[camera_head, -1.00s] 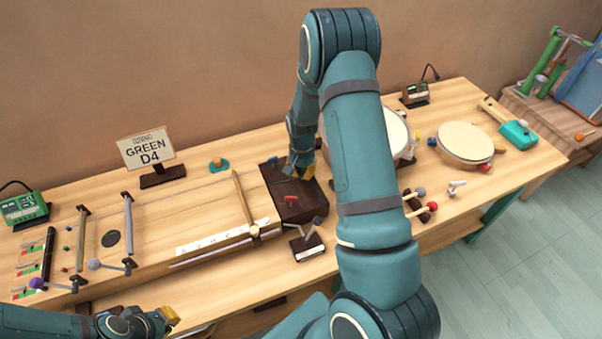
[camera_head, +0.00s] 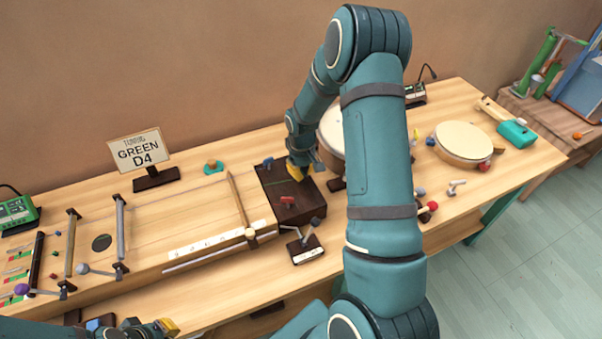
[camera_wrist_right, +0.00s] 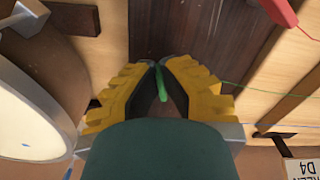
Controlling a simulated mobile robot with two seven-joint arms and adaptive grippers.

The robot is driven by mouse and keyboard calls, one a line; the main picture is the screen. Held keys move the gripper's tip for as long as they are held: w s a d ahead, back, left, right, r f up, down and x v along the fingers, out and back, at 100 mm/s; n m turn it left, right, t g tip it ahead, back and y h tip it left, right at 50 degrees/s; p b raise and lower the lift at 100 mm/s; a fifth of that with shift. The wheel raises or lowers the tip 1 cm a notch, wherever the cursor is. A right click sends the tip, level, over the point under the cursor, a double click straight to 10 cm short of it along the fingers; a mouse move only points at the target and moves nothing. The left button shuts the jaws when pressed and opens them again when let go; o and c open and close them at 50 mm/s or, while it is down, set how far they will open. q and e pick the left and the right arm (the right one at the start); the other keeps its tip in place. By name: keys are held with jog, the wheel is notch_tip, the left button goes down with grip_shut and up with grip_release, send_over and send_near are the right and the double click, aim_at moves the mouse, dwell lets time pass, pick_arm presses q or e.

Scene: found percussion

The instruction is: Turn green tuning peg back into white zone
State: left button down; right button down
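The green tuning peg (camera_wrist_right: 161,84) shows in the right wrist view between the yellow fingertips of my right gripper (camera_wrist_right: 159,66). The fingertips are close together on either side of it and look shut on it. In the head view my right gripper (camera_head: 298,171) is over the dark brown peg block (camera_head: 300,210), hiding the green peg. A red peg (camera_head: 287,200) and a blue peg (camera_head: 268,162) stand on the same block. My left gripper (camera_head: 168,328) is at the bottom left edge, its opening unclear. I cannot make out a white zone by the green peg.
A sign (camera_head: 139,150) reads "TUNING GREEN D4". A long stringed board with a white marked strip (camera_head: 205,243) lies left of the block. A small stand with levers (camera_head: 306,249) is in front of it. Drums (camera_head: 463,143) stand to the right, partly behind my right arm.

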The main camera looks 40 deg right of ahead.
jog(key=n, duration=0.6)
jog(key=shift+d+f, duration=0.1)
jog(key=shift+d, duration=0.15)
jog(key=shift+n, duration=0.3)
jog(key=c, duration=1.1)
grip_release()
jog(key=shift+c, duration=0.2)
jog(key=shift+w, duration=0.1)
notch_tip(320, 180, up, 12)
